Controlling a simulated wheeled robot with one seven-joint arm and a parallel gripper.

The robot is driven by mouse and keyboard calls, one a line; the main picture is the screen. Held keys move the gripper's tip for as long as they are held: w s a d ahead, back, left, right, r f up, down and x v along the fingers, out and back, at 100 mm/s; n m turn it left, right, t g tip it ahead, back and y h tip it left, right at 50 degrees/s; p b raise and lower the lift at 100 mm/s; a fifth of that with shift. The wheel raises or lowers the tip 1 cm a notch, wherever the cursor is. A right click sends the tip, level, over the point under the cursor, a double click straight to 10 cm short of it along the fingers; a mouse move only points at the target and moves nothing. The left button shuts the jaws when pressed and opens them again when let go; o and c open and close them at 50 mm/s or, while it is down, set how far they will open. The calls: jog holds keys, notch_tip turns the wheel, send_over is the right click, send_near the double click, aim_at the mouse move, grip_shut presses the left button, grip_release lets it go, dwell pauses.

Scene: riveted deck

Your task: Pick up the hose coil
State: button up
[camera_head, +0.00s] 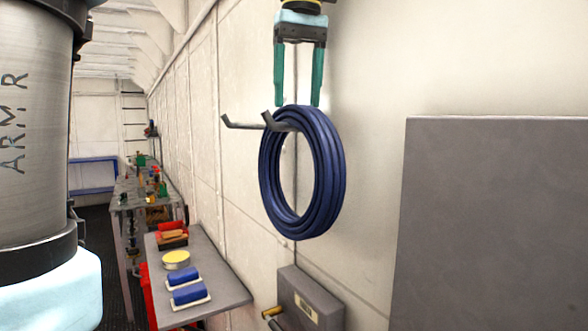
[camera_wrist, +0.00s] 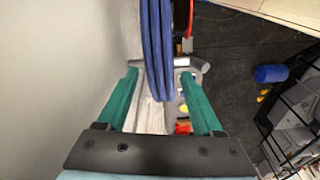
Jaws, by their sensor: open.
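The blue hose coil (camera_head: 332,180) hangs on a grey two-pronged wall hook (camera_head: 243,123) in the head view. My gripper (camera_head: 299,104) points down just above the top of the coil, its green fingers apart. In the wrist view the hose coil (camera_wrist: 157,50) runs down from the top edge to between the two fingers of my gripper (camera_wrist: 157,73). The gripper is open, and I see no contact with the hose. The wrist view cuts off part of the coil.
A grey box (camera_head: 312,300) with a label is on the wall below the coil. A large grey panel (camera_head: 495,220) stands at the right. A longer workbench stands behind.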

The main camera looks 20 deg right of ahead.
jog(key=shift+f, duration=0.8)
jog(key=shift+c, duration=0.2)
grip_shut()
